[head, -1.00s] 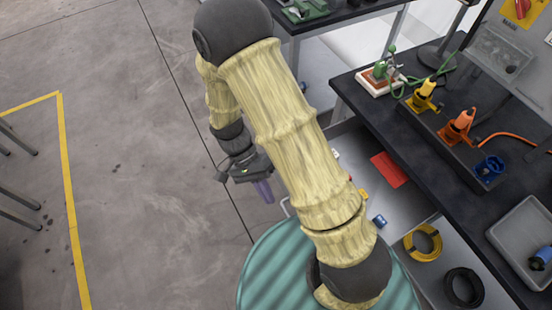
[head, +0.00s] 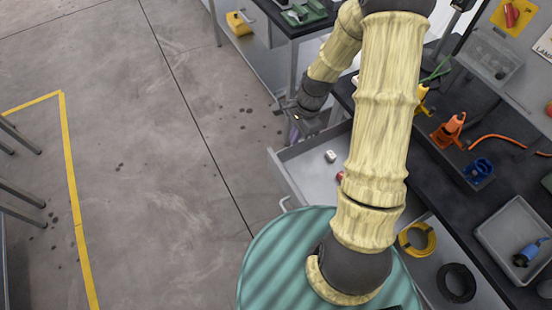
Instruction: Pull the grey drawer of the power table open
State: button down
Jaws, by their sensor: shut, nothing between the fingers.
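The grey drawer (head: 309,179) stands pulled out from the black power table (head: 425,180), with its front panel and pale handle (head: 285,203) toward the floor side. A small white item and a red item lie in it. My arm crosses in front and hides the drawer's right part. My gripper (head: 295,134), with purple fingers, is shut and empty in the head view. It appears just beyond the drawer's far corner, apart from the handle; whether it touches the drawer's side I cannot tell.
Yellow, orange (head: 449,130) and blue tools stand on the power table beside a grey tray (head: 515,240). Yellow (head: 417,239) and black coils lie on a lower shelf. Another black table (head: 285,20) stands behind.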

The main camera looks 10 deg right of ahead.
aim_at(276, 162)
jog(key=shift+a+f, duration=0.1)
jog(key=shift+f, duration=0.1)
jog(key=x, duration=0.9)
jog(key=shift+s+a+f, duration=0.15)
jog(key=shift+f, duration=0.1)
jog(key=a, duration=0.1)
jog(key=s+a+p, duration=0.1)
jog(key=a, duration=0.1)
jog(key=shift+a, duration=0.1)
jog(key=shift+s+a+f, duration=0.1)
jog(key=shift+a, duration=0.2)
